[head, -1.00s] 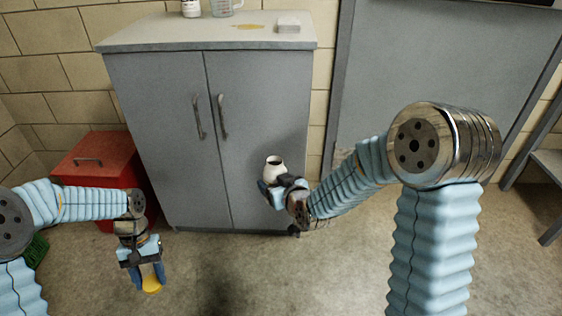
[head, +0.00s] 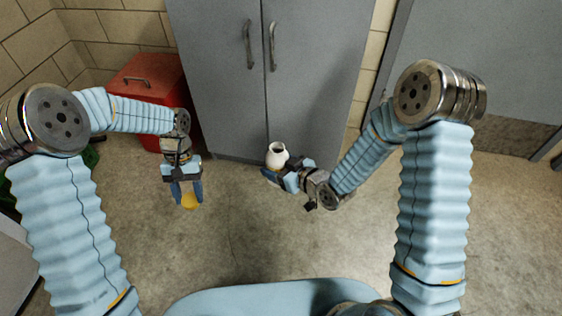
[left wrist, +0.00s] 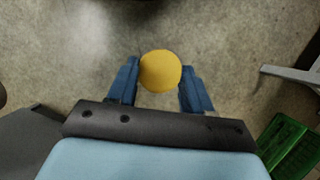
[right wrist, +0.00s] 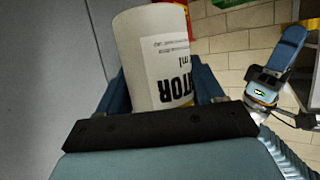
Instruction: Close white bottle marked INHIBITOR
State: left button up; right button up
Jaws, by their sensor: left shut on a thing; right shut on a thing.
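The white bottle (head: 277,155) is held by my right gripper (head: 273,175) in front of the grey cabinet, its dark mouth open and facing up. In the left wrist view the yellow cap (left wrist: 160,71) shows as a round disc between the blue fingers.
The grey cabinet (head: 315,100) with two doors stands behind the bottle. A red bin (head: 145,85) stands to its left. A green crate (left wrist: 287,145) shows in the left wrist view. The floor between my arms is clear.

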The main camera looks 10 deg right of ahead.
pick_arm(q)
jog(key=w+d+r+n+t+h, duration=0.1)
jog(key=w+d+r+n, duration=0.25)
jog(key=d, duration=0.25)
jog(key=w+d+r+n+h, duration=0.2)
jog(key=d+r+n, duration=0.2)
jog(key=d+r, duration=0.1)
notch_tip(320, 180, up, 10)
jog(key=n+t+h, duration=0.1)
jog(key=n+t, duration=0.1)
jog(key=n, duration=0.4)
send_over(276, 157)
jog(key=w, duration=0.2)
jog(key=shift+w+a+f, duration=0.15)
jog(key=shift+f, duration=2)
jog(key=shift+f, duration=0.9)
jog(key=shift+f, duration=0.5)
